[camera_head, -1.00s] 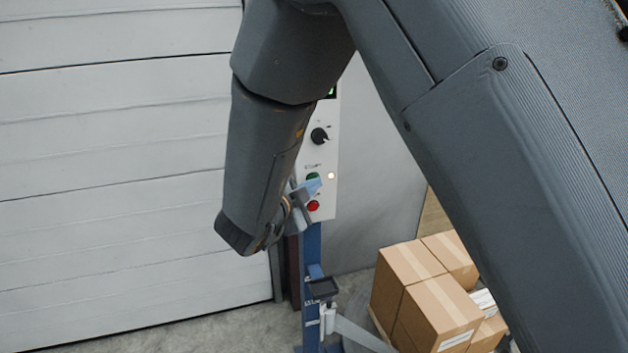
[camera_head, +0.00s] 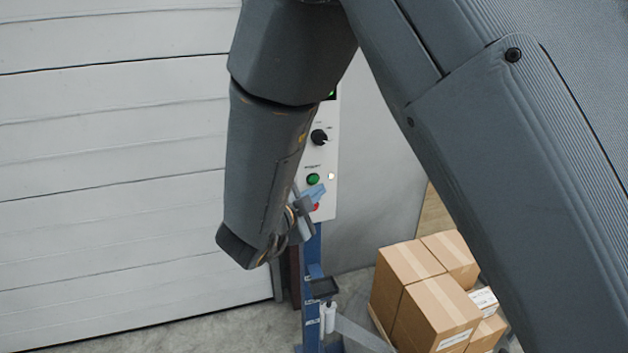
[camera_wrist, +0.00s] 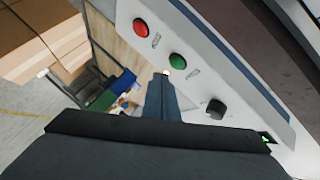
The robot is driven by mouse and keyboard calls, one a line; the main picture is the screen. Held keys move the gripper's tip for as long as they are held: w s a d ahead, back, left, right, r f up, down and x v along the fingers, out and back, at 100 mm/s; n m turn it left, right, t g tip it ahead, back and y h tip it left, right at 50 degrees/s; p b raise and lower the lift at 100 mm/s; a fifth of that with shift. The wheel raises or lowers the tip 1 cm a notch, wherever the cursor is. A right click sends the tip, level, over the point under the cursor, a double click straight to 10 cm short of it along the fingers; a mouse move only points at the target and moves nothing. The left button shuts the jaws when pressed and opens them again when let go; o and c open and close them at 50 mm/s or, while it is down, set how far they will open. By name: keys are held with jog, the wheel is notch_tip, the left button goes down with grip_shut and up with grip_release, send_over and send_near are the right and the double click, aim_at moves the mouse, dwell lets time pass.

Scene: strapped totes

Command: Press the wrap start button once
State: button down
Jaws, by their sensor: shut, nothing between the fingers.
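A white control panel (camera_head: 325,155) stands upright behind my forearm. It carries a green button (camera_head: 313,179) with a small label above it that I cannot read for certain, and a red button (camera_head: 316,207) below. My gripper (camera_head: 314,193) is shut and empty, its pale blue fingertips below the green button and partly covering the red one. In the wrist view the green button (camera_wrist: 178,61) and the red button (camera_wrist: 141,27) show clear. There the shut fingers (camera_wrist: 160,90) appear beside the green button; I see no contact with it.
A black knob (camera_head: 319,137) sits higher on the panel and a small pale lamp (camera_head: 331,176) beside the green button. A blue post (camera_head: 312,270) stands below. Stacked cartons (camera_head: 430,300) stand at the lower right; a white ribbed door (camera_head: 110,150) fills the left.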

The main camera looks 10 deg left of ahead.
jog(key=s+d, duration=0.2)
jog(key=s, duration=0.1)
jog(key=shift+s+p, duration=0.2)
jog(key=shift+p, duration=0.2)
dwell(0.4)
